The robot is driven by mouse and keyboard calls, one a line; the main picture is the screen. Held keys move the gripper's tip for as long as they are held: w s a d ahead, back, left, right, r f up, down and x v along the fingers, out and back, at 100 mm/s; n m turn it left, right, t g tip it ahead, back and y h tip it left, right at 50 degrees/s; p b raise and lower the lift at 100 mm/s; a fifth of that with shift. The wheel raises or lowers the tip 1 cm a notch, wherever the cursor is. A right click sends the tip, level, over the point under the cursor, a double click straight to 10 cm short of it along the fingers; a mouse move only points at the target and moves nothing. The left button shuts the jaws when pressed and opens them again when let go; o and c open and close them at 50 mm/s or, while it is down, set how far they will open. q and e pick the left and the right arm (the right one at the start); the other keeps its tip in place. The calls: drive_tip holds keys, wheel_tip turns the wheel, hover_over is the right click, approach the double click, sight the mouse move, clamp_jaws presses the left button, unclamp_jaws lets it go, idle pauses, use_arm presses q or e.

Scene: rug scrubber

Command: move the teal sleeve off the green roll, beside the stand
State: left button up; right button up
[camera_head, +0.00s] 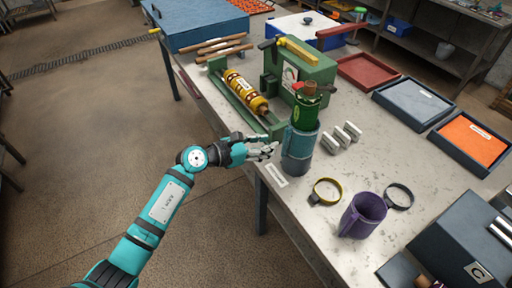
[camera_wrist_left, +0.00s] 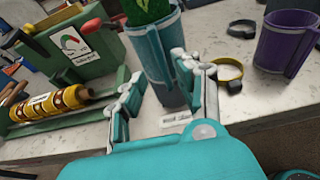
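The teal sleeve (camera_head: 300,142) sits around the upright green roll (camera_head: 307,108), whose top sticks out above it. Below the sleeve is a grey-blue cylindrical part (camera_head: 295,165), which looks like the stand. In the left wrist view the teal sleeve (camera_wrist_left: 156,50) has a raised strip down its side, and the green roll (camera_wrist_left: 148,10) shows at the top edge. My left gripper (camera_head: 270,151) is open, just left of the sleeve's lower part. In the left wrist view its fingers (camera_wrist_left: 162,95) are spread, with the sleeve beyond and between them; contact cannot be told. My right gripper is not in view.
A green machine (camera_head: 300,75) with a yellow roll (camera_head: 245,92) stands behind left. A label (camera_head: 276,175) marks the table's front edge.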

sight(284, 140)
use_arm(q)
drive_tip(key=shift+b+x, duration=1.3)
drive_tip(key=shift+x, duration=1.8)
drive_tip(key=shift+c, duration=0.4)
clamp_jaws()
